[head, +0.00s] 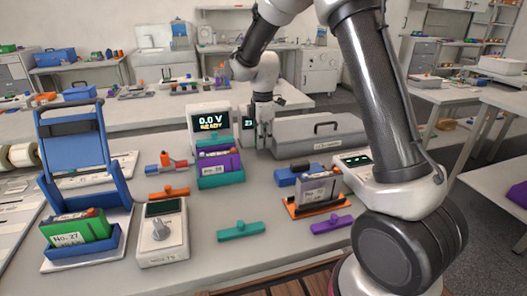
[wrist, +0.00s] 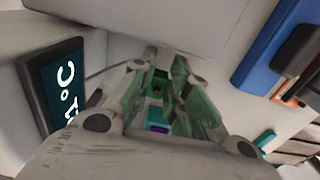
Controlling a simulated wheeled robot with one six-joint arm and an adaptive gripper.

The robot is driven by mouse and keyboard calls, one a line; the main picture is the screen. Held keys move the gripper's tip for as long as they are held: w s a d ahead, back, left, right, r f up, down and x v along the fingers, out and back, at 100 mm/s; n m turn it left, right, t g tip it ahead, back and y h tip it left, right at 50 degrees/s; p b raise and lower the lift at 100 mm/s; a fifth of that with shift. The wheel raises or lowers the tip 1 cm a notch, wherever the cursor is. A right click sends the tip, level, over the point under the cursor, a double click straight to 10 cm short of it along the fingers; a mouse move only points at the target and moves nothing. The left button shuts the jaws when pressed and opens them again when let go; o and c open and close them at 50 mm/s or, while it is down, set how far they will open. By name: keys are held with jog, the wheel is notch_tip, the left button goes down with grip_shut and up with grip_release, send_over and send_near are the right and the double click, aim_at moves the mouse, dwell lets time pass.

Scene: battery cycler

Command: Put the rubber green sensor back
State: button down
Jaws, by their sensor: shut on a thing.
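My gripper (head: 262,132) points down behind the teal holder, beside the small dark display (head: 248,123) reading 23. In the wrist view my gripper (wrist: 158,92) has its fingers closed on a small dark green piece, which I take to be the green sensor (wrist: 158,86). Most of it is hidden between the fingers, and its lower end cannot be made out. In the head view the fingers hide it. I cannot tell whether it touches anything below.
The white cycler box (head: 210,122) reads 0.0 V READY. In front stands a teal holder (head: 222,182) with a purple battery (head: 219,163). A long grey case (head: 320,148) lies to the right. A blue press (head: 73,150) stands left. Loose teal (head: 240,232) and purple (head: 332,224) bars lie in front.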

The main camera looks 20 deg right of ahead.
aim_at(263, 157)
jog(key=shift+f, duration=2)
jog(key=shift+f, duration=0.15)
jog(key=c, duration=1.4)
grip_release()
